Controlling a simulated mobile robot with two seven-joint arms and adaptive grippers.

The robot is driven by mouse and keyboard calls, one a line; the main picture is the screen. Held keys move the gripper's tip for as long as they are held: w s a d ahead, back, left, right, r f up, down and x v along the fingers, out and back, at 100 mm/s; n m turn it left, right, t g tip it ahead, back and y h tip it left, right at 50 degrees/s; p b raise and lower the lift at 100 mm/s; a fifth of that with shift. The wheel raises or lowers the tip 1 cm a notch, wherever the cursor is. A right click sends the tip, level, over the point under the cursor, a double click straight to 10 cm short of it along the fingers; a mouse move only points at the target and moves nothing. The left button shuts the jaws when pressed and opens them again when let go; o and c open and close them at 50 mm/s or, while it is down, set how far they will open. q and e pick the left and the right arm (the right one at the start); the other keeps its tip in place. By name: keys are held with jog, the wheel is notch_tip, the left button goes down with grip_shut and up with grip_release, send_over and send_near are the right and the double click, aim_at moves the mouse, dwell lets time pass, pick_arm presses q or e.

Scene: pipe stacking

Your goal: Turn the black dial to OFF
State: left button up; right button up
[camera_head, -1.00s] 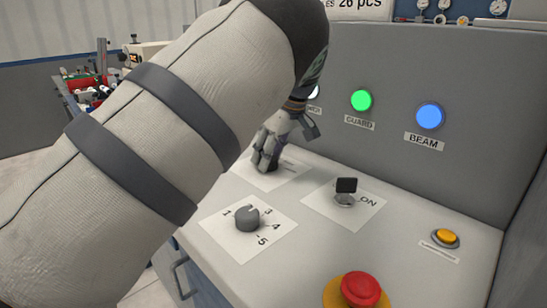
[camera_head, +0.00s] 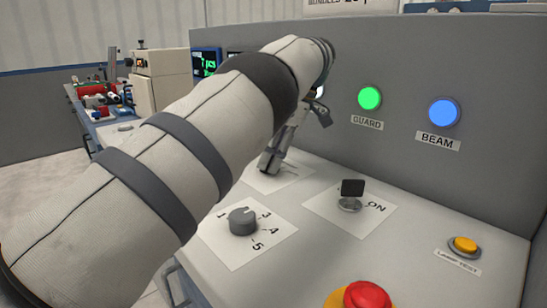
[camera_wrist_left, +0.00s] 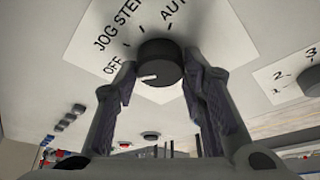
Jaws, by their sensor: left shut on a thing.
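The black dial (camera_wrist_left: 165,60) sits on a white label plate printed OFF, JOG STEP and AUTO in the left wrist view. Its white mark points left, on the side where OFF (camera_wrist_left: 113,62) is printed. My left gripper (camera_wrist_left: 158,84) has one finger on each side of the dial and is shut on it. In the head view my left gripper (camera_head: 270,160) reaches down to the label plate at the back left of the panel and hides the dial. My right gripper is in neither view.
A grey numbered knob (camera_head: 242,222) and a black key switch (camera_head: 351,194) stand nearby. A yellow lamp-test button (camera_head: 464,245) and red button (camera_head: 366,297) are farther right. The upright panel wall carries green (camera_head: 369,97) and blue (camera_head: 444,112) lamps.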

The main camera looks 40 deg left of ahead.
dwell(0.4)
pick_arm(q)
jog(key=o, duration=1.2)
jog(key=shift+c, duration=0.2)
